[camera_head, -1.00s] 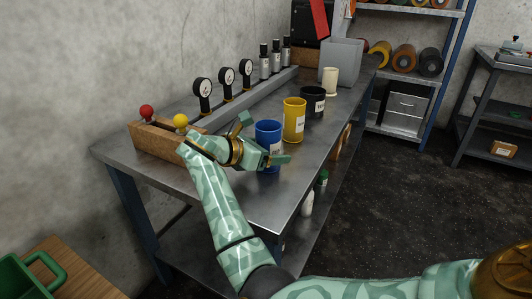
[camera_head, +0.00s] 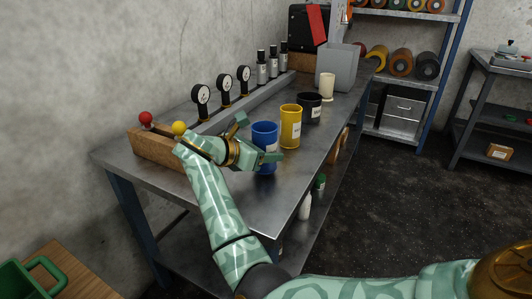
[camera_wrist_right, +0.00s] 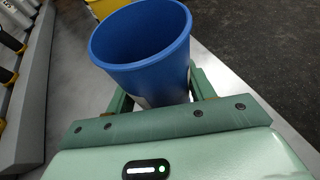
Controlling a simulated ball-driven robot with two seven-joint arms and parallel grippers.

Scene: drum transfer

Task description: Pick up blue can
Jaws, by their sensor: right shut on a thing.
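The blue can (camera_head: 265,135) is an open-topped cylinder near the front right edge of the grey metal bench (camera_head: 262,198). My right gripper (camera_head: 262,140) is shut around its sides, with one finger behind it and one in front. The can is upright. In the right wrist view the blue can (camera_wrist_right: 145,50) stands between the green fingers, its open rim towards the camera. Its lower part is hidden, and I cannot tell whether its base is clear of the bench. My left gripper is not in view.
A yellow can (camera_head: 290,126), a black can (camera_head: 310,107) and a cream cylinder (camera_head: 327,88) stand in a row behind. Gauges (camera_head: 223,86) line the wall side. A wooden block (camera_head: 155,148) with red and yellow knobs is at left. The bench's near corner is clear.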

